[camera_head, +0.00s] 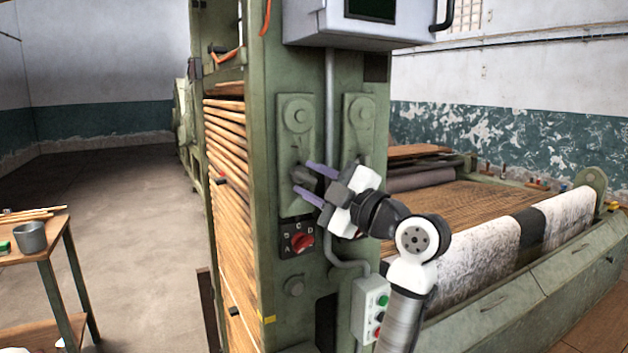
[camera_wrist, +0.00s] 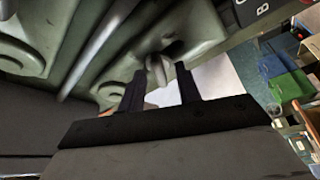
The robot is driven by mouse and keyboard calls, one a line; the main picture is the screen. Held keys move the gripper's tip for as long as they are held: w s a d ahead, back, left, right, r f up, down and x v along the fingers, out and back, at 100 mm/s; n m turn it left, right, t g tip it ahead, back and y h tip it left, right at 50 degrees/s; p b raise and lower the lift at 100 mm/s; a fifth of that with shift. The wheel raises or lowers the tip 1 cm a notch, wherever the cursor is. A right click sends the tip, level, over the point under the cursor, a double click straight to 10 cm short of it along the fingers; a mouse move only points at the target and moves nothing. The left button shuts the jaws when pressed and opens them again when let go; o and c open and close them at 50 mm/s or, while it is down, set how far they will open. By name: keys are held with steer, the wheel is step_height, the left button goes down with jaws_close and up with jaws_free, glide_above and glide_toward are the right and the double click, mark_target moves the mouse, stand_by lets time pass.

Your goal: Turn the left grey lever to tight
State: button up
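The left grey lever (camera_head: 299,174) sits on a tall green plate (camera_head: 297,140) on the machine's upright. My gripper (camera_head: 314,182) reaches in from the right, with one finger above and one below the lever's end. In the wrist view the rounded grey lever end (camera_wrist: 158,71) lies between the two dark fingertips (camera_wrist: 160,76) of my gripper. The fingers are apart, and a gap shows beside the lever. No tight mark is readable. A second plate (camera_head: 359,112) stands to the right, its lower part hidden by my gripper.
A red rotary knob (camera_head: 304,241) with lettered positions is just below the left plate. A push-button box (camera_head: 371,309) and a grey conduit (camera_head: 331,110) are close to my arm. A cabinet (camera_head: 360,25) overhangs above. Open floor (camera_head: 130,190) lies at left.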

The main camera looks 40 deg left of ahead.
jaws_close()
steer(key=shift+f+m+b, duration=0.15)
steer(key=shift+m+b, duration=0.15)
steer(key=shift+b, duration=0.05)
steer(key=m+t+b, duration=0.1)
steer(key=m, duration=0.1)
steer(key=m+t+y+b, duration=0.1)
steer(key=m+b, duration=0.1)
steer(key=m, duration=0.1)
steer(key=shift+s+f+b, duration=0.2)
steer(key=shift+b, duration=0.1)
steer(key=m+t, duration=0.1)
steer(key=m, duration=0.1)
steer(key=m+t, duration=0.1)
steer(key=m, duration=0.2)
steer(key=shift+s+a+r+t+b, duration=0.1)
steer(key=shift+t+b, duration=0.2)
steer(key=shift+t, duration=0.1)
steer(key=shift+s+m+t+p, duration=0.15)
steer(key=shift+m+t, duration=0.5)
steer(key=shift+m, duration=0.65)
steer(key=shift+w+m+t+p, duration=0.15)
steer(key=shift+m+t, duration=0.5)
steer(key=shift+m, duration=0.65)
steer(key=shift+s+m+h, duration=0.1)
steer(key=shift+m+h, duration=0.2)
steer(key=shift+m, duration=0.1)
